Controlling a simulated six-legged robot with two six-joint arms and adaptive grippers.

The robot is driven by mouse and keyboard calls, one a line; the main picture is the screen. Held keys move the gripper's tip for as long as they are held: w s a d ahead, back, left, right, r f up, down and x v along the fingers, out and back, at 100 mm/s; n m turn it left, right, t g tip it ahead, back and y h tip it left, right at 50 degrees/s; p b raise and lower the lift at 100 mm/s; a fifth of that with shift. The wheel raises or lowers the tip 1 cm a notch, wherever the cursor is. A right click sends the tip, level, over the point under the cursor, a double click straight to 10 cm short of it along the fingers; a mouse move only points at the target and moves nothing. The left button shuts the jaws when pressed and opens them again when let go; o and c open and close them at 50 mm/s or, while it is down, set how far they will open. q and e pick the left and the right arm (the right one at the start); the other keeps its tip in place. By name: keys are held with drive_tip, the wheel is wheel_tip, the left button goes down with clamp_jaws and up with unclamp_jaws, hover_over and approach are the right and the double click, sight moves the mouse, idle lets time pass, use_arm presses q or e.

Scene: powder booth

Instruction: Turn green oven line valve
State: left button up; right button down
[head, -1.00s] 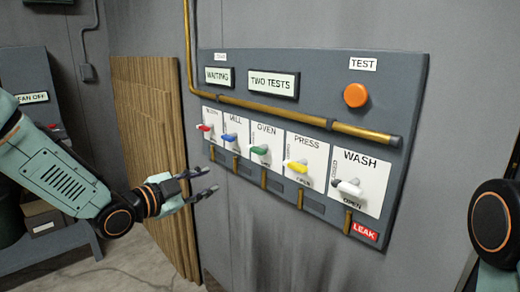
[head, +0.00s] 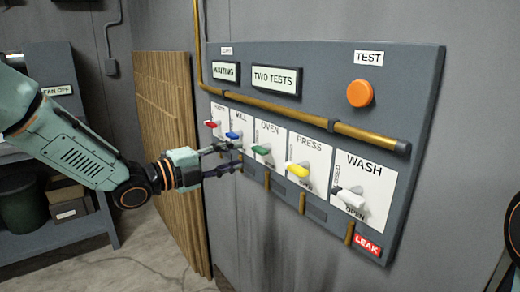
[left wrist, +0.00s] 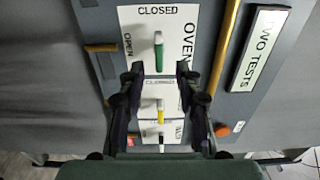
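The green oven valve handle (head: 261,150) sits on the white OVEN plate in the middle of the valve row. In the left wrist view the green handle (left wrist: 158,55) stands in line with the word CLOSED, with OPEN at the plate's left side. My left gripper (head: 238,157) is just left of the green handle, close to the panel. The left wrist view shows its two fingers (left wrist: 157,75) apart, one on each side of the handle's line. I see no clear contact with the handle. My right gripper is not in view.
Red (head: 211,124), blue (head: 233,135), yellow (head: 298,171) and white (head: 349,198) handles share the grey panel (head: 420,90). A brass pipe (head: 300,118) runs above them. An orange TEST button (head: 360,94) is at upper right. Brown boards (head: 165,130) stand at left.

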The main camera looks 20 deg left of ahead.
sight(254, 151)
use_arm(q)
drive_tip(key=b+x, duration=0.1)
drive_tip(key=x, duration=0.4)
drive_tip(key=shift+d+f, duration=0.15)
drive_tip(key=shift+d, duration=0.1)
drive_tip(key=shift+w+d, duration=0.2)
drive_tip(key=shift+w, duration=0.45)
drive_tip(key=shift+b+x, duration=0.3)
drive_tip(key=shift+x, duration=0.5)
drive_tip(key=shift+s+a, duration=0.1)
drive_tip(key=shift+s, duration=0.1)
drive_tip(key=shift+c, duration=0.6)
clamp_jaws()
